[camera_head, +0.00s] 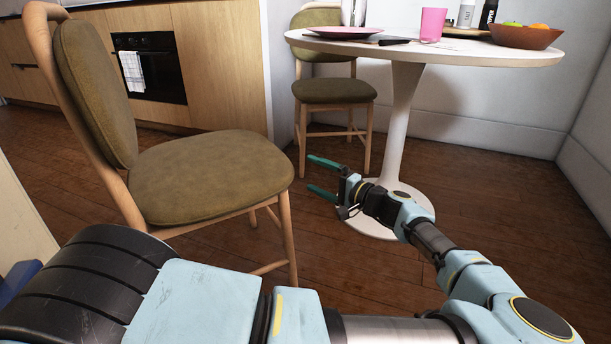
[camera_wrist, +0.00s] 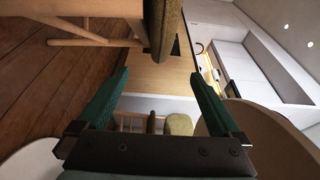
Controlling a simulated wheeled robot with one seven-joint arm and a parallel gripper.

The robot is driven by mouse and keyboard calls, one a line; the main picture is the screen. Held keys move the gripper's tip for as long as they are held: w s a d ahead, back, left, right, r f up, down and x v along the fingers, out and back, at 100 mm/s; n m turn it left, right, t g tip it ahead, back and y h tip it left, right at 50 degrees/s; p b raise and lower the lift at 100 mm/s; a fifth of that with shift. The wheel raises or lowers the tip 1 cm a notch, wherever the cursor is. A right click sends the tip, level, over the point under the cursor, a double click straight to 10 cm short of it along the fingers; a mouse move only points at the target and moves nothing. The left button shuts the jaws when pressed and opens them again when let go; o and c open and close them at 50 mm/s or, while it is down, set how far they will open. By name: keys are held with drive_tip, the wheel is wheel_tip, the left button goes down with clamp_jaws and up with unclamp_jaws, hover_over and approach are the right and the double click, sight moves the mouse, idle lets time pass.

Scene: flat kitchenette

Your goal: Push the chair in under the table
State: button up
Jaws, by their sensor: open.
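The nearer chair (camera_head: 205,178), with an olive seat and back and a light wooden frame, stands upright on the left in the head view, clear of the table. Its seat edge (camera_wrist: 166,28) and wooden legs show at the top of the wrist view. The round white table (camera_head: 480,52) stands on one central pedestal at the upper right. My gripper (camera_head: 312,173) has green fingers, open and empty. In the head view it appears right of the chair's seat, in front of the pedestal, pointing left. Its fingers also show in the wrist view (camera_wrist: 158,74); I see no contact with the chair.
A second olive chair (camera_head: 335,91) stands behind the table on its left. A plate (camera_head: 343,33), a pink cup (camera_head: 432,25) and a fruit bowl (camera_head: 526,37) are on the table. The pedestal's round base (camera_head: 418,205) is beside my arm. Cabinets with an oven (camera_head: 150,68) line the back left.

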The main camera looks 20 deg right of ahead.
sight(286, 163)
drive_tip(key=shift+w+a, duration=0.1)
drive_tip(key=b+x, duration=0.2)
drive_tip(key=x, duration=0.7)
drive_tip(key=shift+w+a+f+b, duration=0.15)
drive_tip(key=shift+b, duration=0.2)
drive_tip(key=shift+w+a, duration=0.3)
drive_tip(key=shift+w, duration=0.2)
clamp_jaws()
idle(0.3)
